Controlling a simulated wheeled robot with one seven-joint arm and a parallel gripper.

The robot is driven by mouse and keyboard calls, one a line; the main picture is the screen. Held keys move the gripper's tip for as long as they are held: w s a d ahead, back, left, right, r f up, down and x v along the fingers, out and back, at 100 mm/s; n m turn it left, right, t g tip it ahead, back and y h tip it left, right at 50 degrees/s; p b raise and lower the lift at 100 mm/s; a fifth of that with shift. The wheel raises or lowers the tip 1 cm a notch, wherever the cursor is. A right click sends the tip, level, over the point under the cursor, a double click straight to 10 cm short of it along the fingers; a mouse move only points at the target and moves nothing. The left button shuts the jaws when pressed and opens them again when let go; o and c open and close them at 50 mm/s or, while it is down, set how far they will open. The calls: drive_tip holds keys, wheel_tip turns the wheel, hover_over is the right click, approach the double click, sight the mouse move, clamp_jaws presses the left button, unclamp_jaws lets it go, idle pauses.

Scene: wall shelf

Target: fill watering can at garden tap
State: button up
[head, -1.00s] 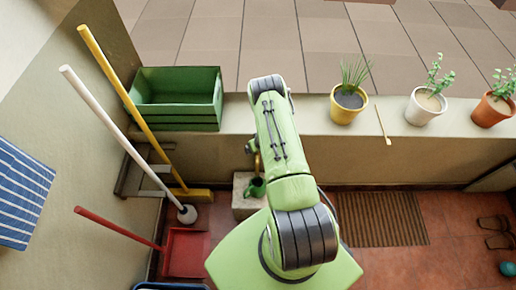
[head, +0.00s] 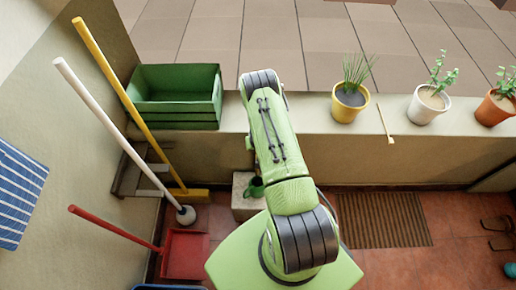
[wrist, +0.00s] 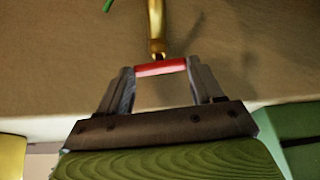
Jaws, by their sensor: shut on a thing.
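In the wrist view my gripper (wrist: 161,72) is shut on a red bar, the tap's handle (wrist: 160,67), with a grey finger at each end. The brass tap (wrist: 156,25) runs from this handle to the top edge of that picture, against the wall. In the head view my arm hides most of the gripper and the tap. The dark green watering can (head: 256,188) stands on a pale block (head: 245,207) at the wall's foot, partly behind my arm. A small green bit at the wrist view's top edge may be part of it. Water cannot be made out.
A green crate (head: 175,97) and potted plants, including a yellow pot (head: 347,107), stand on the ledge (head: 300,118). A yellow-handled broom (head: 130,105), a white pole (head: 110,125) and a red dustpan (head: 185,253) are at left. A brown mat (head: 380,220) lies right of my arm.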

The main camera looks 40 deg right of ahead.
drive_tip(key=shift+a+m+h+b, duration=0.1)
drive_tip(key=shift+m+h+b, duration=0.35)
drive_tip(key=shift+m, duration=0.55)
drive_tip(key=o, duration=1)
drive_tip(key=shift+o, duration=0.2)
drive_tip(key=p+v, duration=0.3)
drive_tip(key=v, duration=1.2)
drive_tip(key=shift+r, duration=0.4)
drive_tip(key=shift+w, duration=0.1)
